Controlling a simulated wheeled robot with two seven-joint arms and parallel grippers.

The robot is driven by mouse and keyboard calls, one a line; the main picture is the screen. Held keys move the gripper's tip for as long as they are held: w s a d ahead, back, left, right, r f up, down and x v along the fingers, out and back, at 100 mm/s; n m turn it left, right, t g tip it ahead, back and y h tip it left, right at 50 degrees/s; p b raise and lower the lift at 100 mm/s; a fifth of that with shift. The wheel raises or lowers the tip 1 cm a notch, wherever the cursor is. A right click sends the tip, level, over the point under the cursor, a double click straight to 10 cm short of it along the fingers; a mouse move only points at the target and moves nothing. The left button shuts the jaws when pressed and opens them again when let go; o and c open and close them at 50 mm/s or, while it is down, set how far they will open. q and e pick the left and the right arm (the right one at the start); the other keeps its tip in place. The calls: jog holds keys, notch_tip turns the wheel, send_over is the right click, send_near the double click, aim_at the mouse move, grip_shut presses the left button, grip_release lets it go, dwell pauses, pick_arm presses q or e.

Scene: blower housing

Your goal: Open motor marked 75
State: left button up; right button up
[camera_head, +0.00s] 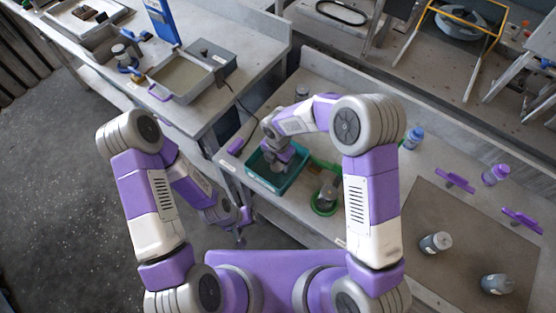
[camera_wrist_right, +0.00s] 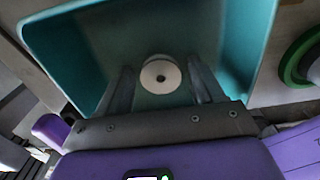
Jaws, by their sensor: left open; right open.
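My right gripper (camera_head: 279,168) is over the teal bin (camera_head: 262,180) on the bench. In the right wrist view the open fingers (camera_wrist_right: 160,66) stand on either side of a round white part (camera_wrist_right: 160,76) with a dark centre hole, inside the bin. I cannot tell whether they touch it. My left gripper (camera_head: 241,228) is open and empty, off the bench's front edge. A grey motor-like body (camera_head: 327,194) stands in a green ring (camera_head: 323,209). Two grey cylinders (camera_head: 436,242) (camera_head: 496,284) lie on the brown mat at right. No number 75 is readable.
A blue-capped bottle (camera_head: 413,138), a purple-topped bottle (camera_head: 495,174) and purple tools (camera_head: 455,180) (camera_head: 522,220) are on the bench at right. The mat (camera_head: 440,205) has free room.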

jog(key=shift+r, duration=0.15)
jog(key=shift+r, duration=0.4)
notch_tip(320, 180, up, 11)
jog(key=p, duration=0.2)
jog(key=shift+r, duration=0.15)
jog(key=shift+r+p, duration=0.1)
jog(key=shift+p, duration=0.2)
